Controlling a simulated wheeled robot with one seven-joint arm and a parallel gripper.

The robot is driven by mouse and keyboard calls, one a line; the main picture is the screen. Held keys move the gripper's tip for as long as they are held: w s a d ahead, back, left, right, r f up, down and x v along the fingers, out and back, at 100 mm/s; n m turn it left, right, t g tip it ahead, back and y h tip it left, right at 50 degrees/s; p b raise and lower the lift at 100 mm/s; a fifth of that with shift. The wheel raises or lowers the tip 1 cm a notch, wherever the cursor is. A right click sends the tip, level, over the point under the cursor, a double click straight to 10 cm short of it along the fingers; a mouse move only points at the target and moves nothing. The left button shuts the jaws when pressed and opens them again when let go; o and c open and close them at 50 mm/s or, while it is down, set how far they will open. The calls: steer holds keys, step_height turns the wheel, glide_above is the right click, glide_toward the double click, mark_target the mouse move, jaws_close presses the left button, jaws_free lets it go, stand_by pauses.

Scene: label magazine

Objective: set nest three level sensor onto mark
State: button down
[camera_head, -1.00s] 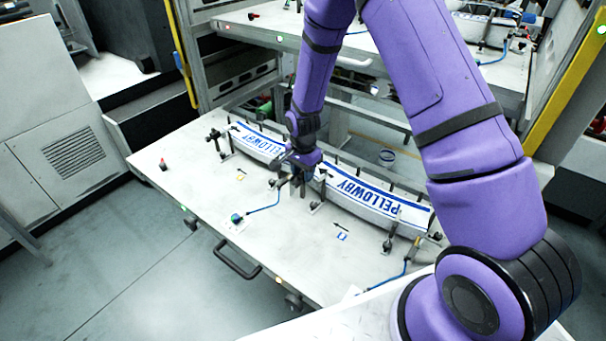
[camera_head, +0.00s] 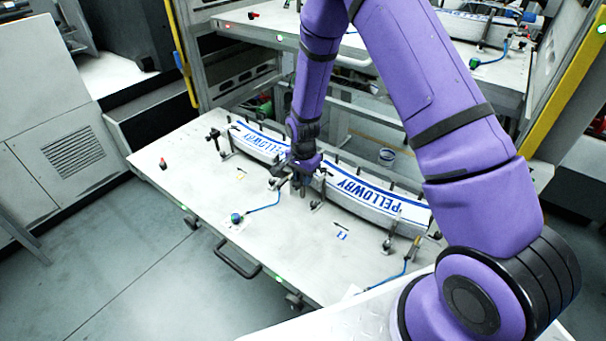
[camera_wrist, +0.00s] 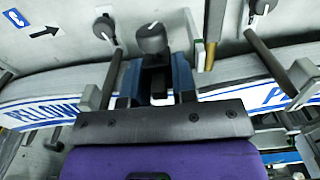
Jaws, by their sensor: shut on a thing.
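My gripper (camera_wrist: 157,82) points down at the middle of the front table, in front of the label stacks. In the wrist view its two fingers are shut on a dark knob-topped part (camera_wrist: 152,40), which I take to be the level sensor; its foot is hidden. My gripper also shows in the head view (camera_head: 291,184), where the held part is too small to make out. A blue-framed mark (camera_head: 342,236) with a black arrow lies on the table to the right of my gripper. It shows at the upper left in the wrist view (camera_wrist: 15,18). A small yellow mark (camera_head: 240,174) lies to the left.
Two curved PELLOWBY label stacks (camera_head: 370,196) stand behind my gripper among upright posts and knobbed clamps (camera_head: 388,243). A blue-capped part (camera_head: 237,218) with a blue cable sits front left. A red-topped button (camera_head: 163,163) stands far left. The table's front strip is mostly clear.

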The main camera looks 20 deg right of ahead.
steer(key=c, duration=1.2)
jaws_free()
steer(key=shift+r, duration=0.1)
step_height(320, 180, up, 11)
steer(key=shift+f, duration=0.15)
